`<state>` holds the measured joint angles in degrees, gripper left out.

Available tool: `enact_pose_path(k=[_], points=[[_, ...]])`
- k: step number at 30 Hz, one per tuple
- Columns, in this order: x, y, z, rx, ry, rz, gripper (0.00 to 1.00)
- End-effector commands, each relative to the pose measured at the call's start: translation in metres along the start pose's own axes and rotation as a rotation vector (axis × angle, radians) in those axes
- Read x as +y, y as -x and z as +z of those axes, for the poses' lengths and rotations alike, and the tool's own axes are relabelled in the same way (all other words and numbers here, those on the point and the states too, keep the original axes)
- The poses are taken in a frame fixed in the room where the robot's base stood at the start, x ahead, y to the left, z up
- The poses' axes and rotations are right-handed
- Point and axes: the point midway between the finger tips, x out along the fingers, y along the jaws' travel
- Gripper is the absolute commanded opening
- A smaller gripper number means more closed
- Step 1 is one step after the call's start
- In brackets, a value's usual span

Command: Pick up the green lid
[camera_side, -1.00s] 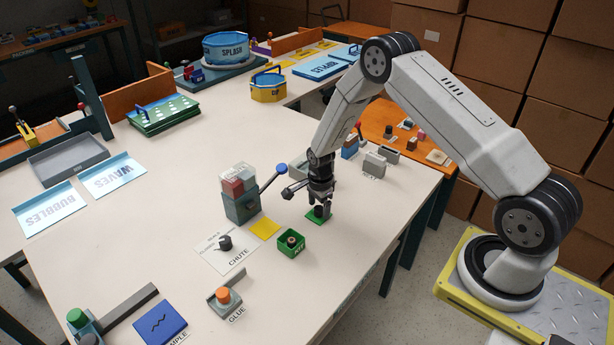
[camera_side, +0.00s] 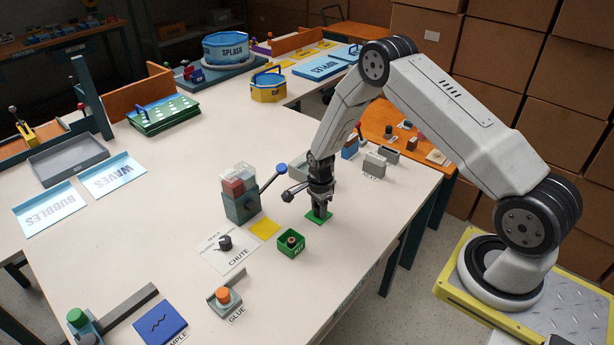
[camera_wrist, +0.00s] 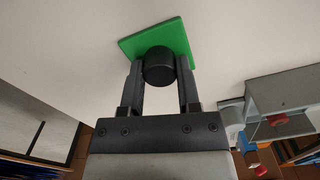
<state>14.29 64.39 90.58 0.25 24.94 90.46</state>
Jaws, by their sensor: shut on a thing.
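The green lid (camera_side: 315,217) is a flat square plate with a round black knob, lying on the white table. It also shows in the wrist view (camera_wrist: 172,36), where the black knob (camera_wrist: 159,66) sits between my two fingers. My gripper (camera_side: 320,212) points straight down over the lid and is shut on the knob. In the wrist view my gripper (camera_wrist: 160,75) has one finger on each side of the knob. The lid looks flat on or very near the table; I cannot tell if there is a gap.
A green open box (camera_side: 291,243) with something dark inside stands just in front of the lid. A yellow square (camera_side: 264,228) and a teal dispenser (camera_side: 241,205) with a blue-knobbed lever are to the left. Grey blocks (camera_side: 374,163) stand behind right.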

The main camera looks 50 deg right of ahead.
Motion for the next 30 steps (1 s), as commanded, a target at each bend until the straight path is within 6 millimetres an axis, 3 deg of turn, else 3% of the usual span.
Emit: enact_pose_path(k=[14, 22, 30], points=[[0.000, 0.007, 0.000, 0.000, 0.000, 0.000, 0.00], [0.000, 0.033, 0.000, 0.002, 0.000, -0.001, 0.00], [0.026, 0.063, -0.002, 0.002, -0.001, 0.000, 0.00]])
